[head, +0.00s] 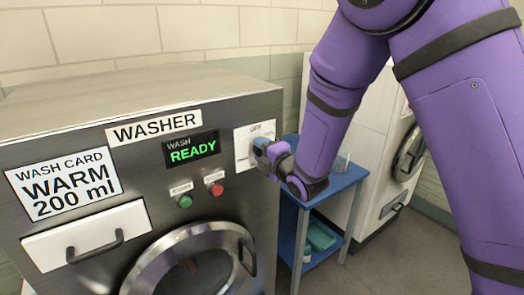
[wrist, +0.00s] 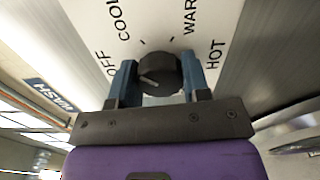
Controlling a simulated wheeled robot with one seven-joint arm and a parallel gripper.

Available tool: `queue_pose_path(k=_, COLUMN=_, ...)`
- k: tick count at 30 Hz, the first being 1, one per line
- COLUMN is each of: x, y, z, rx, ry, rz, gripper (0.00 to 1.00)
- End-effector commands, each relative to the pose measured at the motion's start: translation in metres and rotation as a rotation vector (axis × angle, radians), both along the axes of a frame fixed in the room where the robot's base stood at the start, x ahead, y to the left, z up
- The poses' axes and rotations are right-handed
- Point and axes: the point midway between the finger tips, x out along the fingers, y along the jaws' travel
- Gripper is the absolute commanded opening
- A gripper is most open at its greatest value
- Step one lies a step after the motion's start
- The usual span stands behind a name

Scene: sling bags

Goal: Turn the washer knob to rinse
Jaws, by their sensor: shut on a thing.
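The washer (head: 150,90) stands at the left, with a steel front. A white dial panel (head: 241,150) is at the upper right of that front. My gripper (head: 263,150) is at this panel and hides the knob in the head view. In the wrist view the round black knob (wrist: 160,72) sits between the blue fingers of my gripper (wrist: 158,68), which is shut on it. The readable dial labels are OFF, COOL, WARM (partly cut off) and HOT; no rinse label shows. A pale mark on the knob's face lies toward the OFF side.
The display (head: 191,149) reads WASH READY. A green button (head: 185,201) and a red button (head: 217,189) are below it. A wash card (head: 63,184) says WARM 200 ml, above a drawer (head: 88,238). A blue cart (head: 340,182) and a white machine (head: 380,135) stand at the right.

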Motion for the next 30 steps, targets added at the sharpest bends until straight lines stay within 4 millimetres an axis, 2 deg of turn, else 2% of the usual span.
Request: queue_pose_path(k=30, x=-0.0001, y=-0.0012, z=-0.0018, rx=0.8, ry=0.543, rz=-0.003, gripper=0.2)
